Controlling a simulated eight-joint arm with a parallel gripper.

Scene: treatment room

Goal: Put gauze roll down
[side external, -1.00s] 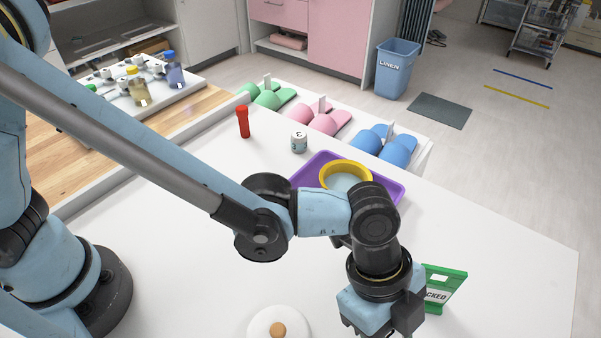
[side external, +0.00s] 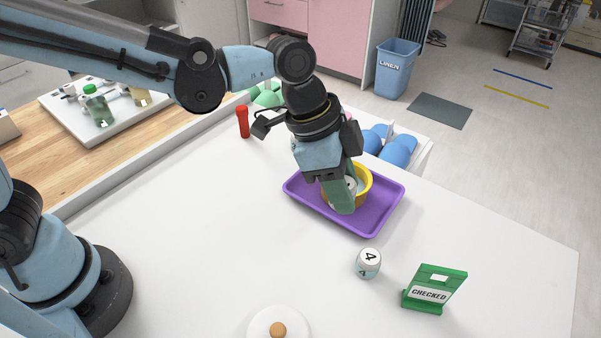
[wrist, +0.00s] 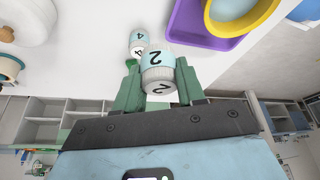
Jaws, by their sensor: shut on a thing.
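My gripper (side external: 338,196) has green fingers pointing down, in front of the tray and bowl in the side view. In the wrist view the gripper (wrist: 157,78) is shut on a white and pale-blue gauze roll (wrist: 158,60) marked 2. In the side view only a sliver of this roll (side external: 351,186) shows behind a finger. A similar roll marked 4 (side external: 368,262) stands on the white table, also seen in the wrist view (wrist: 138,40). The purple tray (side external: 372,225) holds a yellow-rimmed bowl (side external: 365,184), partly hidden by my gripper.
A green CHECKED sign (side external: 434,289) stands at the right. A white lid with a wooden knob (side external: 278,325) is at the front edge. A red tube (side external: 243,122) stands at the back left. The table's left middle is clear.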

